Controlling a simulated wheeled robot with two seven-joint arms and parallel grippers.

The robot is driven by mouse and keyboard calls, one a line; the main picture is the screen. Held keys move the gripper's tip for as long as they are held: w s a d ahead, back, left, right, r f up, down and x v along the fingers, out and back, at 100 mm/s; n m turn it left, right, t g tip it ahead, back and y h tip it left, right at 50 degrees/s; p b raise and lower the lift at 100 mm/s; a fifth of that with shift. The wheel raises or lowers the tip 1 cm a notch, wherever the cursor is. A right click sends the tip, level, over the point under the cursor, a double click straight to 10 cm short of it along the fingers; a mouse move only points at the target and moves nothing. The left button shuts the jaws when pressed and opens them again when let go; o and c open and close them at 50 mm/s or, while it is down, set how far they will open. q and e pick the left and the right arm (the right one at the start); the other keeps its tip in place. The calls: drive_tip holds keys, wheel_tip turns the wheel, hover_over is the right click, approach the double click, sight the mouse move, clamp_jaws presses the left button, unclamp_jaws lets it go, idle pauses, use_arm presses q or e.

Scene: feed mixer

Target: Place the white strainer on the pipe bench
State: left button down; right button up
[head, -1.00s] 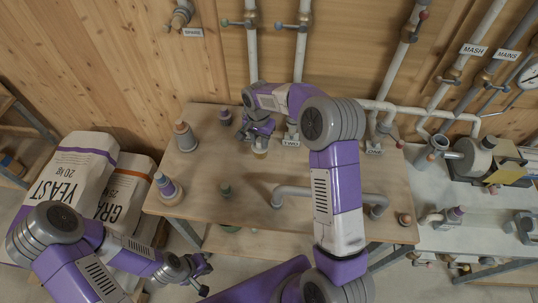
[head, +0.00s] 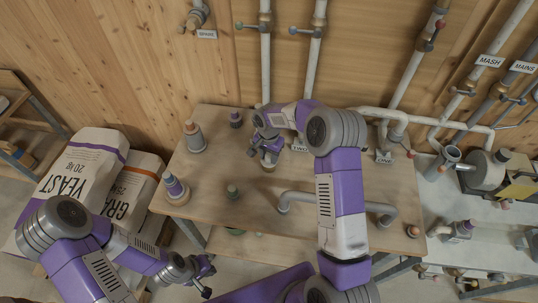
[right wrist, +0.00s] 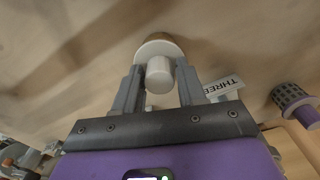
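My right gripper (head: 268,160) points down over the pipe bench (head: 262,215), near its back edge. In the right wrist view my right gripper (right wrist: 158,82) has its two fingers apart, with a white knob (right wrist: 160,75) between them. A narrow gap shows on each side of the knob. A wider round pale part with a brownish side (right wrist: 160,47) lies beyond it; this looks like the white strainer, its body mostly hidden. In the head view the gripper covers most of it. My left gripper (head: 206,278) is open and empty, low in front of the bench.
A bent grey pipe (head: 300,196) is at right. A THREE label (right wrist: 222,87) is beside the right gripper. Feed sacks (head: 85,170) stand left.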

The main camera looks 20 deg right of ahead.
drive_tip(key=shift+o, duration=1.2)
drive_tip(key=shift+r, duration=0.15)
drive_tip(key=shift+r, duration=0.4)
wheel_tip(320, 180, up, 11)
drive_tip(key=shift+r+p, duration=0.2)
drive_tip(key=shift+p, duration=0.15)
